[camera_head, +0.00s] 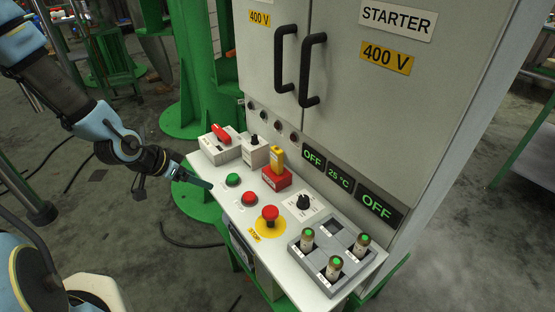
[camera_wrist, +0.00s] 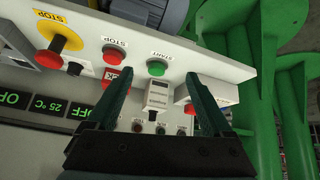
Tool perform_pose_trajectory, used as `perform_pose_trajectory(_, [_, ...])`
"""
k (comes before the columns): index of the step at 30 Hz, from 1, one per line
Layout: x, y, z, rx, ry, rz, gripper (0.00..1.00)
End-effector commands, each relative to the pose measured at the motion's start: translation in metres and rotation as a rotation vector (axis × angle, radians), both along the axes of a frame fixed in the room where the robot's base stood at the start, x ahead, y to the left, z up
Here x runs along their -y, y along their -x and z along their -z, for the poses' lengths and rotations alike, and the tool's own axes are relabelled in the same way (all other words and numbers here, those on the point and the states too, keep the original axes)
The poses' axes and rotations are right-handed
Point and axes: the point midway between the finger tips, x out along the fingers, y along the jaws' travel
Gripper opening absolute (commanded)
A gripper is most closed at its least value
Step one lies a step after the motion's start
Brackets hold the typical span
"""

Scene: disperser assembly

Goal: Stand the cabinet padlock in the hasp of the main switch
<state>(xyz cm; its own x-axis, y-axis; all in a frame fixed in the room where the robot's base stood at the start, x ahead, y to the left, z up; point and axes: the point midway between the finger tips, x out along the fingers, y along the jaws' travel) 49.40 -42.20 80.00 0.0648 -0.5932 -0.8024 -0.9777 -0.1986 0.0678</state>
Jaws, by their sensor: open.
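The yellow padlock (camera_head: 277,156) stands upright in a red block (camera_head: 276,180) on the panel shelf. In the wrist view the red block (camera_wrist: 126,73) is partly hidden by a finger and I cannot make out the padlock. The likely main switch (camera_head: 220,144) is a pale box with a red handle, at the shelf's left end. In the wrist view the box (camera_wrist: 219,93) is partly behind the other finger. The hasp is too small to tell. My gripper (camera_head: 203,183) is open and empty at the shelf's left front edge; it also shows in the wrist view (camera_wrist: 157,80).
A white box with a black knob (camera_head: 254,151) stands between switch and padlock. Green (camera_head: 233,180) and red (camera_head: 249,199) buttons, a red mushroom stop (camera_head: 269,214) and a grey tray (camera_head: 307,261) line the shelf. The cabinet (camera_head: 350,110) with handles rises behind.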

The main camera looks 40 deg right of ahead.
Motion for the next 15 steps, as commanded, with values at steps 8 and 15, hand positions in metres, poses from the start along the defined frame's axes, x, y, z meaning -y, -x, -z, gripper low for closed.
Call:
perform_pose_trajectory(8, [0.118,0.053,-0.017,0.070,0.469,0.206,0.85])
perform_pose_trajectory(15, [0.151,0.066,-0.036,0.110,0.631,0.228,0.85])
